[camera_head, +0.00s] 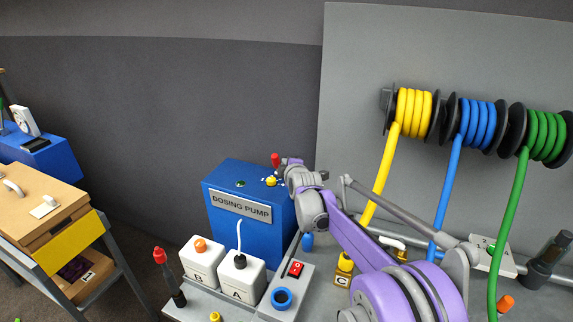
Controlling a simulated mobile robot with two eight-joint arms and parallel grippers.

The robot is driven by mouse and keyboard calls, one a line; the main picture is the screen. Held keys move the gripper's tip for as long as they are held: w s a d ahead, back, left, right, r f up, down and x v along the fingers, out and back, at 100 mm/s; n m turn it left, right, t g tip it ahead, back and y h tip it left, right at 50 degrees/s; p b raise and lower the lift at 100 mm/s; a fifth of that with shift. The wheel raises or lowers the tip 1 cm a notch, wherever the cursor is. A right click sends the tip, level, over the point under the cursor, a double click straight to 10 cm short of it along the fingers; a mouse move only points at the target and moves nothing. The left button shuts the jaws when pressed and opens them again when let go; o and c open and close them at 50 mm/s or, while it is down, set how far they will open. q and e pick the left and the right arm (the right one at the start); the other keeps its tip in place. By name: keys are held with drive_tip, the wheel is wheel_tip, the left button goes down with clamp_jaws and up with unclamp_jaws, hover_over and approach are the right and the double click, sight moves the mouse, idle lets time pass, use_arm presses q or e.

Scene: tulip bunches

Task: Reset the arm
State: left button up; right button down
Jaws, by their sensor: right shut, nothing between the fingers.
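My right arm, purple and grey, comes in from the lower right and reaches toward the blue dosing pump box (225,221). My right gripper (289,162) is small in view at the arm's far end, by the pump's upper right corner. It is shut and empty. A red knob (275,159) stands close beside it on the pump's top; I cannot tell whether they touch. A yellow knob (271,180) is just below. The arm hides part of the bench behind it. My left gripper is not in view.
White containers B (196,262) and A (241,279) stand before the pump. Yellow (382,172), blue (446,190) and green (517,210) hoses hang from wall reels. A wooden box (38,208) is on a stand at left.

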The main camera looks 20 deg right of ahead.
idle(0.6)
drive_tip(key=s+a+f+m+g+y, duration=0.1)
drive_tip(key=s+a+f+m+g, duration=0.3)
drive_tip(key=s, duration=0.6)
drive_tip(key=s+a+f+m+y, duration=0.15)
drive_tip(key=s+a, duration=0.35)
drive_tip(key=s, duration=0.5)
drive_tip(key=s+a+f+m+g, duration=0.1)
drive_tip(key=s+a+f+m, duration=0.3)
drive_tip(key=s, duration=0.6)
drive_tip(key=s+a+f+m+g, duration=0.1)
drive_tip(key=s+f, duration=0.1)
drive_tip(key=s, duration=0.4)
drive_tip(key=s+a+f+m+g, duration=0.2)
drive_tip(key=s+f, duration=0.1)
drive_tip(key=s, duration=0.4)
drive_tip(key=shift+s+m+y, duration=0.1)
drive_tip(key=shift+m+y, duration=0.15)
